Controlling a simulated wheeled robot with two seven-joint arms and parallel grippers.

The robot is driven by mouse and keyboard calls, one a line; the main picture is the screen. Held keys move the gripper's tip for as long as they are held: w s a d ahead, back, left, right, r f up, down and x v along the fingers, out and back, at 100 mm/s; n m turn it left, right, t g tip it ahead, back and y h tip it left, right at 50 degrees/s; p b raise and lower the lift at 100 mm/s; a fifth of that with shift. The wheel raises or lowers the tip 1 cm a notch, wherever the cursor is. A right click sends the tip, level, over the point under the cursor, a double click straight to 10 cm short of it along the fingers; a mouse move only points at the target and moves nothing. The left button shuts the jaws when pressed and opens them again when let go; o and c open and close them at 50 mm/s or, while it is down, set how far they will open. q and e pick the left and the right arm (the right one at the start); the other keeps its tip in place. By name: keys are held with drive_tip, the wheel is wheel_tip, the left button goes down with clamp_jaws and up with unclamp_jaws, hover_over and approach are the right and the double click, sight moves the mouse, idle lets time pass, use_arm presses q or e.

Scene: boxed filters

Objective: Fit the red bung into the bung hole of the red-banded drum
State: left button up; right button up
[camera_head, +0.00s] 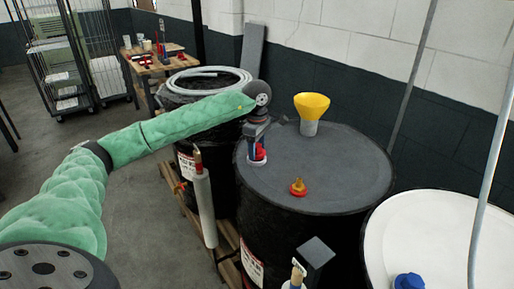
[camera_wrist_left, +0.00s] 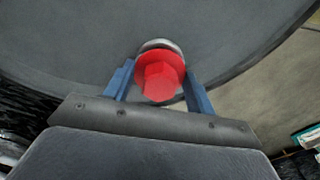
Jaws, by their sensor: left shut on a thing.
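My left gripper (camera_head: 257,150) points down at the near left rim of the middle drum's dark lid (camera_head: 340,165). It is shut on the red bung (camera_head: 260,153). In the left wrist view the red bung (camera_wrist_left: 160,76) shows its hexagonal head and round flange between the blue fingers (camera_wrist_left: 158,90). A pale metal ring (camera_wrist_left: 160,44) shows just beyond the flange, partly hidden by it. I cannot tell how far the bung sits in the ring. The middle drum's white and red label (camera_head: 252,262) shows low on its side; no clear red band is visible.
A white-lidded drum (camera_head: 430,235) with a blue bung (camera_head: 408,281) is at right. Another drum with a coiled hose (camera_head: 210,78) stands behind my left arm.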

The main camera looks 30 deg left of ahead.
sight(257, 145)
use_arm(q)
drive_tip(key=shift+f+b, duration=0.3)
drive_tip(key=shift+f, duration=0.2)
drive_tip(key=o, duration=1.1)
drive_tip(key=shift+c, duration=0.2)
drive_tip(key=shift+r+b, duration=0.35)
drive_tip(key=shift+r, duration=0.25)
wheel_tip(257, 145, up, 7)
drive_tip(key=shift+f+b, duration=0.2)
drive_tip(key=shift+b, duration=0.75)
